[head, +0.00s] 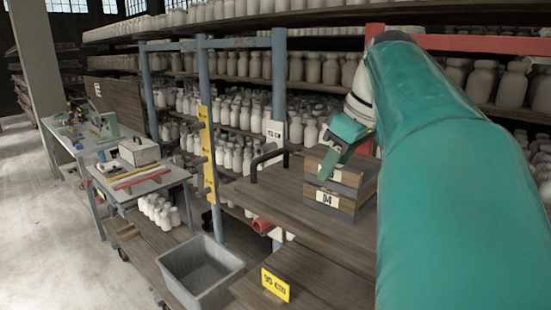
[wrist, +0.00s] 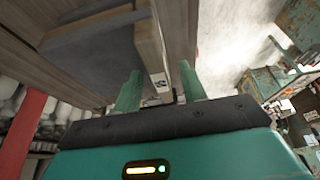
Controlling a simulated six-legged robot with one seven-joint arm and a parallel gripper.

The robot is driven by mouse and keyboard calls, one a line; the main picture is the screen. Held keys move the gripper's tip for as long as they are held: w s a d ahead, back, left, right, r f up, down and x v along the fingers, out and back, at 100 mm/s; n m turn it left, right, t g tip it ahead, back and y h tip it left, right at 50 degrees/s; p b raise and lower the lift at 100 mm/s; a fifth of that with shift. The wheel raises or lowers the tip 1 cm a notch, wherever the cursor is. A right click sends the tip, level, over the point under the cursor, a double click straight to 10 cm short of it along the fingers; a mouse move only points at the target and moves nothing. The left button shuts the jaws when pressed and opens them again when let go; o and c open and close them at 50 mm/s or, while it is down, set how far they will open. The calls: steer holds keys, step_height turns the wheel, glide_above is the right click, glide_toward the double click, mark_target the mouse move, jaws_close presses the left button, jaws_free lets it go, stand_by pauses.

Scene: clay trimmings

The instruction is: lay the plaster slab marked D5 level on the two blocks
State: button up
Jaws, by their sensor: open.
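Two slab-like pieces are stacked on the brown wooden shelf (head: 290,199) in the head view. The lower, greyish piece (head: 348,208) carries a tag reading D4. The upper, brown-edged piece (head: 352,177) has a pale tag partly hidden by my finger, so I cannot read it. My gripper (head: 329,170) is open at the front of the upper piece. In the wrist view, my gripper (wrist: 160,88) has its two green fingers apart, with a tagged wooden edge (wrist: 150,50) near the gap. I cannot tell whether they touch it. I cannot make out slab D5 or the two blocks.
A grey bin (head: 200,268) is below left, near a yellow 95 cm sign (head: 275,284). Blue uprights (head: 205,95) and racks of white bottles (head: 235,66) stand behind. A cluttered cart (head: 150,180) is farther left.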

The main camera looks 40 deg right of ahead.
steer(key=v, duration=1.2)
steer(key=w+a+f+m, duration=0.1)
steer(key=w+a+f, duration=0.4)
steer(key=a+f, duration=0.35)
steer(key=w+a+f, duration=0.5)
steer(key=a+f, duration=0.3)
steer(key=f, duration=0.1)
steer(key=s+a+f+t, duration=0.1)
steer(key=s+a+f, duration=0.2)
steer(key=a+f, duration=1.1)
step_height(320, 180, down, 3)
steer(key=shift+s+a+r, duration=0.1)
steer(key=shift+s+a, duration=0.05)
steer(key=shift+s, duration=0.05)
